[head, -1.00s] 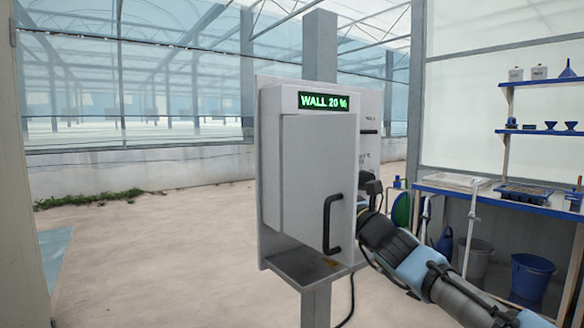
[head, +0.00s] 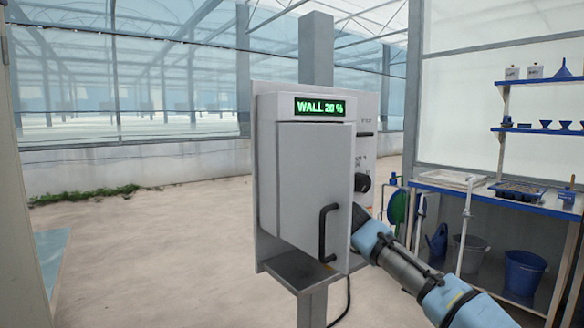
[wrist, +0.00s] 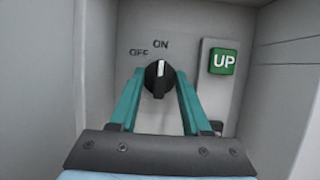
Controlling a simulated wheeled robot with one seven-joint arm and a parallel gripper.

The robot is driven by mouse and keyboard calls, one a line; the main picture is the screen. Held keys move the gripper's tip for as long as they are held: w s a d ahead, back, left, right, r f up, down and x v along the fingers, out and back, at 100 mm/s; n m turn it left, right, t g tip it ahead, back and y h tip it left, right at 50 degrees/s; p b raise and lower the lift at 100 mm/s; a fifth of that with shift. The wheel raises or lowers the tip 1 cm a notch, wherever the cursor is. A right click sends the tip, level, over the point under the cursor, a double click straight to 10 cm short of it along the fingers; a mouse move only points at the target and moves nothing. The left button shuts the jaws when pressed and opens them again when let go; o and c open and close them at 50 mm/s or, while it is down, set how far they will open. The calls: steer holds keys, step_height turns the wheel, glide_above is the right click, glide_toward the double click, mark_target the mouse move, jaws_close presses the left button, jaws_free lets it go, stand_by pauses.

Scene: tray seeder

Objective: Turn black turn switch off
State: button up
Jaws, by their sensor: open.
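The black turn switch (wrist: 158,79) is on a grey panel in the wrist view. Its white mark points up to the ON label (wrist: 160,44); the OFF label (wrist: 139,52) is to the left. My gripper (wrist: 160,73) is open, its two teal fingers on either side of the switch. I cannot tell whether they touch it. In the head view my arm goes behind the grey door with the black handle (head: 323,233), which hides my gripper and the switch there.
A green UP button (wrist: 223,61) is close to the right of the right finger. The grey cabinet's display (head: 320,106) reads WALL 20 %. A black knob (head: 362,182) sits on the cabinet's right part. A blue-edged bench (head: 450,190) stands further right.

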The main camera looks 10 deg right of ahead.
steer(key=shift+c, duration=0.2)
jaws_close()
steer(key=shift+n+y, duration=0.4)
steer(key=shift+n, duration=0.1)
steer(key=n+g+y+b, duration=0.1)
steer(key=n+g, duration=0.1)
steer(key=n, duration=0.3)
steer(key=n+g+y+b, duration=0.1)
steer(key=n+g, duration=0.1)
steer(key=n, duration=0.3)
steer(key=n+g+y+b, duration=0.1)
steer(key=n+g+y, duration=0.1)
steer(key=n, duration=0.3)
steer(key=shift+d, duration=0.15)
steer(key=shift+n, duration=0.3)
steer(key=shift+o, duration=0.2)
jaws_free()
